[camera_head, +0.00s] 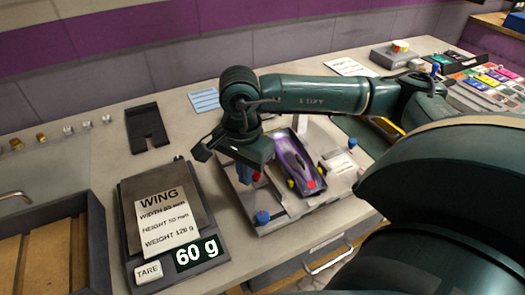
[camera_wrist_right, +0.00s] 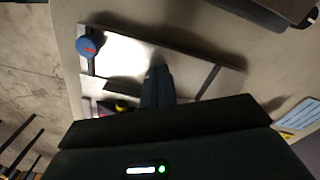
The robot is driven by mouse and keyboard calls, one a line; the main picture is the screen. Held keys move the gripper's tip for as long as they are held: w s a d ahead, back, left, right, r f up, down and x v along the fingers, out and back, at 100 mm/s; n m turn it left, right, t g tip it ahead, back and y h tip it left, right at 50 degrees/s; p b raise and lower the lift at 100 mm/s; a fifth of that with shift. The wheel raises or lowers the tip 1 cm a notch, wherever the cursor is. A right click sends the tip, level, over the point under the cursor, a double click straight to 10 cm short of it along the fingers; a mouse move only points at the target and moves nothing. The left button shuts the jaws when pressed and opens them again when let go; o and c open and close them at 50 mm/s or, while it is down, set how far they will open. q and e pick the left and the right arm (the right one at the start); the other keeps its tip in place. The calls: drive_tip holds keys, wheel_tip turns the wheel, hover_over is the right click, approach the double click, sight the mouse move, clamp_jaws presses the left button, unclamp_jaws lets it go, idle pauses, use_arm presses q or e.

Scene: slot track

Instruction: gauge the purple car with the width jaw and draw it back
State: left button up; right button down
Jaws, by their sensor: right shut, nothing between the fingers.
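The purple car (camera_head: 292,158), with yellow wheels and a red part at its near end, sits in a grey gauge fixture (camera_head: 288,211) on the bench. A blue knob (camera_head: 262,217) stands at the fixture's near left corner; a blue knob with a red mark also shows in the right wrist view (camera_wrist_right: 88,46). My right gripper (camera_head: 248,176) points down over the fixture's left side, beside the car. Its fingers (camera_wrist_right: 156,84) are together and empty. The arm hides part of the fixture, and I cannot make out the width jaw clearly.
A scale (camera_head: 207,254) reading 60 g, with a WING card (camera_head: 165,218) on it, stands left of the fixture. A wooden-bottomed tray (camera_head: 95,240) is at the near left. A black slotted block (camera_head: 147,128) lies behind the scale. Coloured cars or cards fill a rack (camera_head: 490,88) at far right.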

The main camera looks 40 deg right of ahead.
drive_tip(key=shift+s+d+b, duration=0.15)
drive_tip(key=shift+d+b, duration=0.1)
drive_tip(key=shift+d, duration=0.45)
drive_tip(key=shift+s+d+b, duration=0.15)
drive_tip(key=shift+d+b, duration=0.1)
drive_tip(key=shift+d, duration=0.4)
idle(0.5)
drive_tip(key=shift+a, duration=0.15)
idle(0.8)
drive_tip(key=shift+w+a, duration=0.1)
drive_tip(key=shift+a, duration=0.15)
drive_tip(key=shift+r+p, duration=2.2)
drive_tip(key=shift+r, duration=1.85)
drive_tip(key=shift+f, duration=0.1)
